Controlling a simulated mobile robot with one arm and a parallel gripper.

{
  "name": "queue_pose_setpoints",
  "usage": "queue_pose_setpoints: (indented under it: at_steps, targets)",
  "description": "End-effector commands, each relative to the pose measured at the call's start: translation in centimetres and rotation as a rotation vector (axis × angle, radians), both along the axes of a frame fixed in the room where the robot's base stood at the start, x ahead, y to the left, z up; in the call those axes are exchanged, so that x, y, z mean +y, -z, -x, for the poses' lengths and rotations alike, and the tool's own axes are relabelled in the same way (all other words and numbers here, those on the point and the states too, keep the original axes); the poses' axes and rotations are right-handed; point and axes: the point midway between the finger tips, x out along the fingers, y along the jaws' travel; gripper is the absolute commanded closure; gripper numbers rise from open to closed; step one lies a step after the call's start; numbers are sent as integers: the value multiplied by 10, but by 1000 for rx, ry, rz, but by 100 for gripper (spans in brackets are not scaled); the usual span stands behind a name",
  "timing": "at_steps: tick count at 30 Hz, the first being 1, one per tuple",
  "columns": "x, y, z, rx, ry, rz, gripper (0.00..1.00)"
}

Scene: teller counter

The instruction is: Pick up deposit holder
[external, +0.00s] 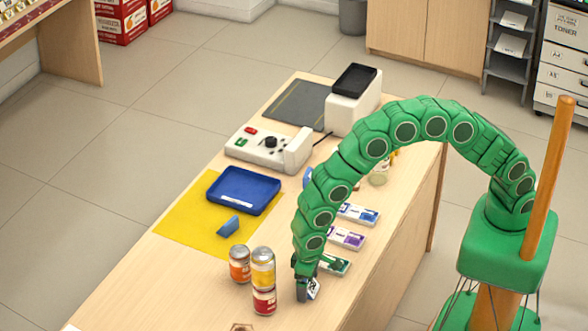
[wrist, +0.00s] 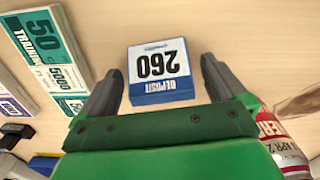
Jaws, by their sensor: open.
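The deposit holder (wrist: 160,70) is a small white card with a blue band, marked "DEPOSIT" and "260", upside down in the wrist view. It lies on the wooden counter. My gripper (wrist: 160,78) is open, with one dark finger on each side of the holder and a visible gap to both. In the external view my gripper (external: 303,291) points down at the counter, and part of the white holder (external: 314,288) shows beside it. The rest of it is hidden there.
Stacked cans (external: 263,280) stand close left of my gripper; one can (wrist: 282,140) shows at the wrist view's right. Banknote bundles (external: 334,264) lie behind. A blue tray (external: 210,198) and small blue wedge (external: 229,226) are on a yellow mat (external: 170,222).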

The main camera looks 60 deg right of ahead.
Motion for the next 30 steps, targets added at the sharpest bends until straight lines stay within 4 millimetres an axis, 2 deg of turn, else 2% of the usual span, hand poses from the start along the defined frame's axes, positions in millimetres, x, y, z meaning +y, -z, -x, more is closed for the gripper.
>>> queue_pose_setpoints:
  at_steps: [3,14,23,26,30]
  targets:
    - [0,0,0,0,0,0,4]
    - [0,0,0,0,0,0,59]
    - [0,-2,0,0,1,1,59]
    - [-1,-8,-1,0,1,1,59]
    - [0,-26,-1,-2,0,1,59]
